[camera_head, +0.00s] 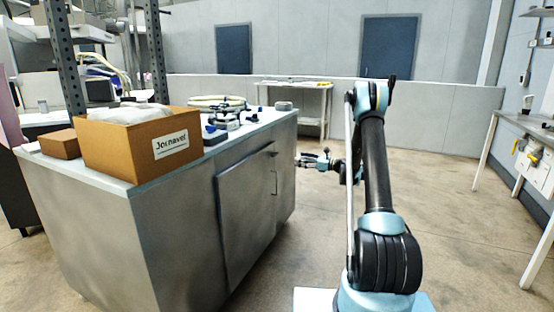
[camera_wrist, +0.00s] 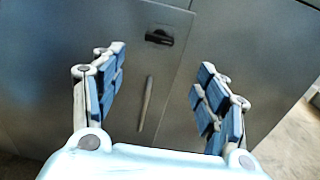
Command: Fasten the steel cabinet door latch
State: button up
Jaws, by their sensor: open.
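The steel cabinet (camera_head: 180,220) stands at left with its grey door (camera_head: 245,195) on the side facing my arm. A slim vertical handle (camera_head: 274,182) is on the door. In the wrist view the handle (camera_wrist: 146,103) appears between my fingers, and the small dark latch (camera_wrist: 159,37) sits above it near the door's upper corner. My gripper (camera_wrist: 162,64) is open and empty, facing the door, with its fingers either side of the handle in the picture. In the head view my gripper (camera_head: 312,160) is right of the cabinet, apart from it. I cannot tell whether the door is fully flush.
The cabinet top holds a cardboard box (camera_head: 140,142), a smaller brown box (camera_head: 60,144) and several small parts. A white table (camera_head: 296,88) stands behind. A bench (camera_head: 533,128) is at right. The concrete floor (camera_head: 455,225) between is clear.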

aim_at(276, 155)
jog(key=x, duration=1.4)
jog(key=shift+w+a, duration=0.1)
jog(key=shift+a, duration=0.15)
